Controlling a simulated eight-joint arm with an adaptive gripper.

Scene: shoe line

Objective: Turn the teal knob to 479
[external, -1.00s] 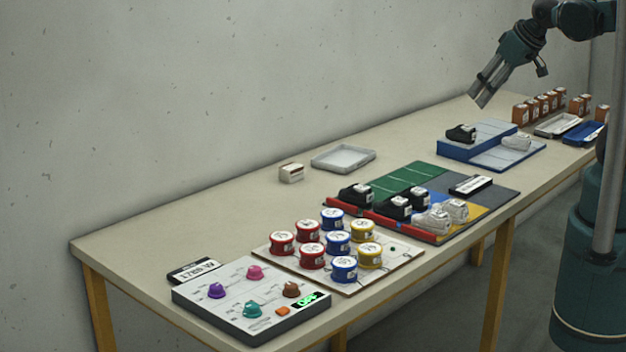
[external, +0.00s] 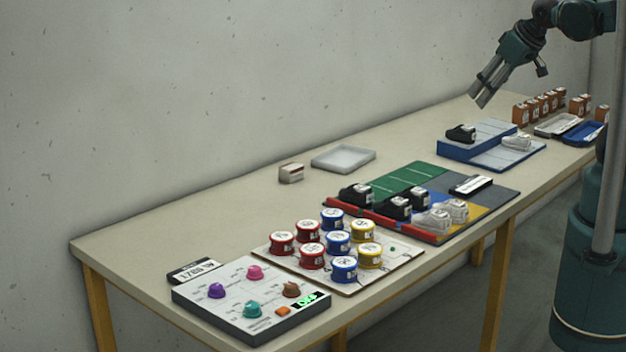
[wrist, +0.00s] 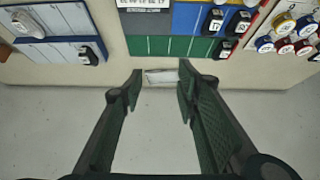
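The teal knob (external: 252,309) sits at the front of a light grey control panel (external: 226,294) at the near left end of the table in the external view. Its pointer angle is too small to read. A green readout (external: 309,300) on the panel appears to show OFF. A small dark-framed display (external: 195,271) behind the panel appears to read about 1780, blurred. My gripper (external: 480,98) is high above the far end of the table, well away from the knob. In the wrist view my gripper (wrist: 160,72) has its fingers apart with nothing held. The panel is outside the wrist view.
Purple (external: 217,290), pink (external: 255,272) and brown (external: 291,289) knobs and an orange button (external: 282,311) share the panel. Several coloured tins (external: 338,241) stand just right of it. Shoes on a coloured mat (external: 405,174) lie farther back. Air above the panel is clear.

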